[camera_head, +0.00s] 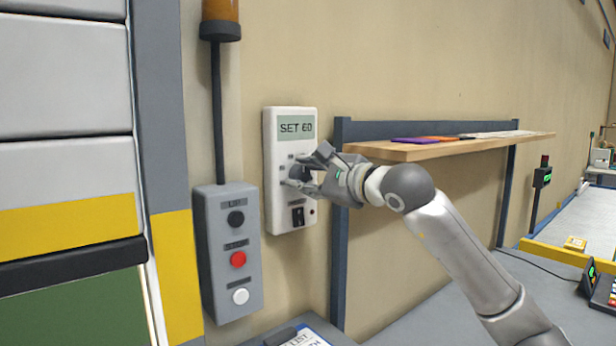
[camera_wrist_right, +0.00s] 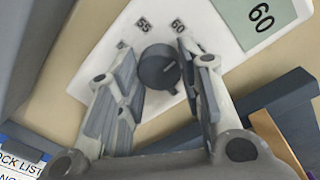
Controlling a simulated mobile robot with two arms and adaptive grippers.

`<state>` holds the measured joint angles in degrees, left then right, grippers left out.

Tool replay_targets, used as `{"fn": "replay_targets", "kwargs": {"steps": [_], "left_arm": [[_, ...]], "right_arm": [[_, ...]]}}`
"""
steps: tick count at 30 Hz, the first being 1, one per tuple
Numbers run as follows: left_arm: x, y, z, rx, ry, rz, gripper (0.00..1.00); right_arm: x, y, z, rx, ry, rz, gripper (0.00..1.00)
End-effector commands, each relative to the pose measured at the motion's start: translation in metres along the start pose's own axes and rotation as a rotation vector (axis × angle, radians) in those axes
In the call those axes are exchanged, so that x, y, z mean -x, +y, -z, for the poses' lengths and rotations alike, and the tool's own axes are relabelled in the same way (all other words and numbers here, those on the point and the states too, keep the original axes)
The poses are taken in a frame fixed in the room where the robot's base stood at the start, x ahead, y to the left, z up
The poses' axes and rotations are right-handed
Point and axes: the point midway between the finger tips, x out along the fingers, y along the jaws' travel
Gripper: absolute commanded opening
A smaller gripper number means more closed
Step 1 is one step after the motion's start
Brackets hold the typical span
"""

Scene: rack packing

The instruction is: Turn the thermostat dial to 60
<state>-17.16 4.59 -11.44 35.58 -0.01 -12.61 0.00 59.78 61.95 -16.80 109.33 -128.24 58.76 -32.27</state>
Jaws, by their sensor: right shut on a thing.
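The thermostat (camera_head: 281,207) is a white box on the wall, and its green display (camera_head: 296,127) reads SET 60. Its dark round dial (camera_wrist_right: 157,68) shows in the wrist view between my fingers, with the printed marks 55 and 60 above it. My right gripper (camera_head: 304,171) reaches the thermostat's face from the right and is shut on the dial, one finger on each side. The fingers hide much of the dial in the head view. The exact direction of the dial's pointer is hard to tell. My left gripper is not in view.
A grey button box (camera_head: 221,270) with black, red and white buttons is at the left of the thermostat, below an amber lamp (camera_head: 220,12). A wooden shelf (camera_head: 440,147) with flat coloured items juts out behind my right arm. A clipboard (camera_head: 305,338) lies below.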

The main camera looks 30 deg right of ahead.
Motion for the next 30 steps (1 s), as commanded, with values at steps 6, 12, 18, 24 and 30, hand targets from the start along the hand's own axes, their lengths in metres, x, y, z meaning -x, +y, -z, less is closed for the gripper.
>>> {"fn": "replay_targets", "kwargs": {"steps": [6, 12, 18, 24, 30], "left_arm": [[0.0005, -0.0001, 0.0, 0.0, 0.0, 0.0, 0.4], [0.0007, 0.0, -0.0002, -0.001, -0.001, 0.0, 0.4], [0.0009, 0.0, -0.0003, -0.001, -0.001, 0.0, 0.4], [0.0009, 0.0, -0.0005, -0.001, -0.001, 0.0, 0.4], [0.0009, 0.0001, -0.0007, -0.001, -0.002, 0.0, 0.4]], "right_arm": [[0.0004, -0.0006, -0.0006, 0.171, 0.012, 0.004, 0.11], [0.0001, -0.0001, -0.0008, 0.283, 0.019, 0.005, 0.11], [0.0003, -0.0003, -0.0009, 0.347, 0.024, 0.007, 0.11], [0.0002, -0.0002, -0.0011, 0.371, 0.025, 0.007, 0.11], [0.0002, -0.0001, -0.0011, 0.373, 0.025, 0.007, 0.11]]}}
